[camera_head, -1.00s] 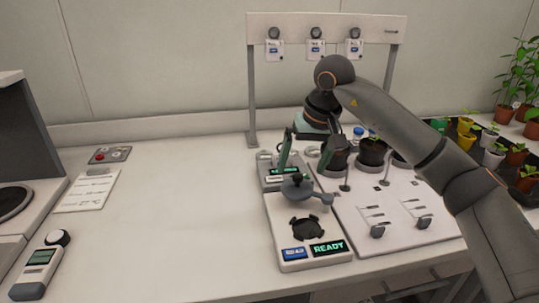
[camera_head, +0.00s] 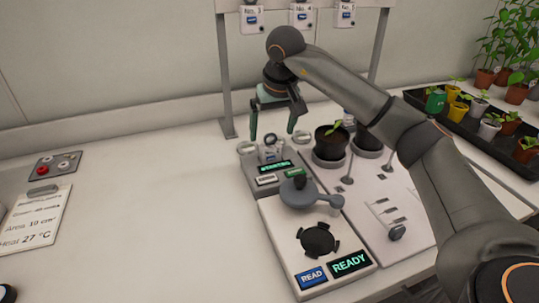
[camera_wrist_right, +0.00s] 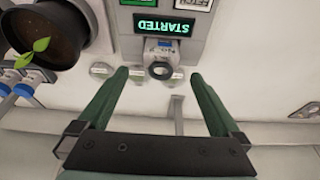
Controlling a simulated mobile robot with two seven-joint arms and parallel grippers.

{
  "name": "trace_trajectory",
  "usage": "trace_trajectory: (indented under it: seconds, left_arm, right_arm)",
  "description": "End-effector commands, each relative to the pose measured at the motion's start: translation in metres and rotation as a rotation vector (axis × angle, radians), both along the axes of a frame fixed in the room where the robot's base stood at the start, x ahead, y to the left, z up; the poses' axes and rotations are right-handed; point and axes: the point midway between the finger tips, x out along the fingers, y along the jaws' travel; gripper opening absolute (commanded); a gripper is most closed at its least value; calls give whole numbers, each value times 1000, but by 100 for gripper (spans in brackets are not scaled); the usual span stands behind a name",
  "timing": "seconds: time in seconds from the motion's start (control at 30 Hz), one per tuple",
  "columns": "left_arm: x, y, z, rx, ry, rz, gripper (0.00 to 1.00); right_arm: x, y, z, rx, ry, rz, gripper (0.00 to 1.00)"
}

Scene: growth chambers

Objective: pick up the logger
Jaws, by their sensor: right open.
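The logger (camera_head: 269,153) is a small pale device with a blue band and a dark ring. It stands in the back dock (camera_head: 250,178), whose green display reads STARTED. In the right wrist view the logger (camera_wrist_right: 161,52) lies just beyond and between the fingertips, with its ring towards me. My right gripper (camera_head: 273,134) has two green fingers, spread open and empty, above and behind the dock. Its fingers also show in the right wrist view (camera_wrist_right: 160,76), on either side of the ring, apart from it. My left gripper is not in view.
A reader (camera_head: 345,284) showing READY stands in front of the dock. Dark pots (camera_head: 330,143) on a white board (camera_head: 375,215) stand to the right. A rack (camera_head: 227,80) with numbered tags rises behind.

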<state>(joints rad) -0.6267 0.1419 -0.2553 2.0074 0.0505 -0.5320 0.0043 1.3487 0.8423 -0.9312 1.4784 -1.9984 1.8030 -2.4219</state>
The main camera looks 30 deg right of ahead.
Motion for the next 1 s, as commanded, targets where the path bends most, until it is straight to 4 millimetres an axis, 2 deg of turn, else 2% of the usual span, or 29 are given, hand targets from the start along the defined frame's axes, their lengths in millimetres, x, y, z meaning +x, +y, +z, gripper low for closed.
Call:
trace_trajectory:
  seconds: [0.03, 0.23, 0.5, 0.8, 0.87, 1.0]
  left_arm:
    - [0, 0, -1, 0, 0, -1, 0]
    - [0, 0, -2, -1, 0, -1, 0]
    - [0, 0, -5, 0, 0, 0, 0]
    - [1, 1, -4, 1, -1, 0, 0]
    - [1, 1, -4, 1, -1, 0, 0]
    - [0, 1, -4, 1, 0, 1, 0]
  right_arm:
    - [2, 0, -7, 0, 2, 1, 100]
    - [6, -1, -21, 1, 1, 1, 100]
    - [16, -3, -58, 1, 1, 1, 100]
    - [18, -4, -63, 1, -1, 2, 100]
    - [18, -4, -63, 1, -1, 2, 96]
    - [18, -4, -63, 0, -1, 1, 80]
